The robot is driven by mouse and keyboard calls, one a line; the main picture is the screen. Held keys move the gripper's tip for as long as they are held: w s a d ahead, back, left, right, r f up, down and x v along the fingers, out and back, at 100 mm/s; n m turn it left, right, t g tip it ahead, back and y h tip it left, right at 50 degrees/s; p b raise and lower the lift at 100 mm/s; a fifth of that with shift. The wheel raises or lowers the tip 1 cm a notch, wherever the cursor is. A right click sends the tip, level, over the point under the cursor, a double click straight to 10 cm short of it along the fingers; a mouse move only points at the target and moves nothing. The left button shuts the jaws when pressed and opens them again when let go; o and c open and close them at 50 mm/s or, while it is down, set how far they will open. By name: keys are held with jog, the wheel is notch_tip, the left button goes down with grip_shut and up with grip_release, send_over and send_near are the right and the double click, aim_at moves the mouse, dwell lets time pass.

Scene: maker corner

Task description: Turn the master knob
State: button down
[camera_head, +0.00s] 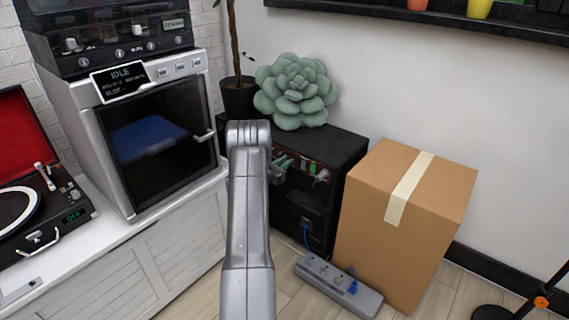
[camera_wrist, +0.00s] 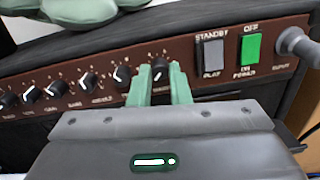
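The amplifier (camera_head: 340,150) is a black box with a dark red control panel. In the wrist view, the panel has a row of black knobs with white pointers. The master knob (camera_wrist: 159,71) is the rightmost knob, and its label is partly hidden by a finger. My gripper (camera_wrist: 162,80) has two green fingers, one on each side of this knob, with a small gap visible around it. The gripper looks open; contact with the knob cannot be made out. In the head view, my gripper (camera_head: 282,166) is at the panel, partly hidden behind my arm.
A standby switch (camera_wrist: 212,53), a green-lit power switch (camera_wrist: 251,48) and an input plug (camera_wrist: 296,42) are right of the knob. A succulent cushion (camera_head: 297,90) sits on the amplifier. A cardboard box (camera_head: 400,230) and power strip (camera_head: 337,285) stand close by. A white cabinet (camera_head: 150,265) is left.

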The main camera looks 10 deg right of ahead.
jog(key=shift+n, duration=1.6)
jog(key=c, duration=1.3)
grip_release()
jog(key=shift+c, duration=0.2)
jog(key=p+v, duration=0.2)
jog(key=v, duration=1.1)
jog(key=shift+s+a+p, duration=0.3)
jog(key=shift+f, duration=0.1)
